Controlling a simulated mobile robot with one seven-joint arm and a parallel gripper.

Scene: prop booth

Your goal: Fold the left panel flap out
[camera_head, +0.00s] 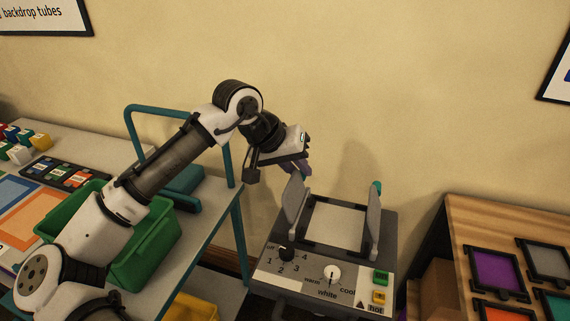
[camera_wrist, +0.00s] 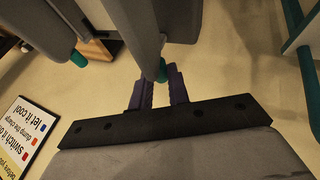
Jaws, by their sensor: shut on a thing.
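The panel lamp (camera_head: 275,270) has a pale square panel (camera_head: 335,225) with a grey flap standing up on each side. The left panel flap (camera_head: 294,203) stands nearly upright. My gripper (camera_head: 299,169) is at its top edge. In the wrist view, the purple fingers of my gripper (camera_wrist: 160,88) are shut on the left flap's teal tab (camera_wrist: 162,70), with the grey flap (camera_wrist: 138,25) extending beyond them. In the head view this tab is hidden by my gripper. The right flap (camera_head: 373,225) also stands nearly upright, with its own teal tab (camera_head: 377,185) at the top.
Knobs and coloured buttons (camera_head: 380,278) are on the lamp's front. At left, a cart with a teal handle (camera_head: 133,150) carries a green bin (camera_head: 150,245). At right, a wooden table (camera_head: 450,235) holds framed coloured squares. A plain wall is behind.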

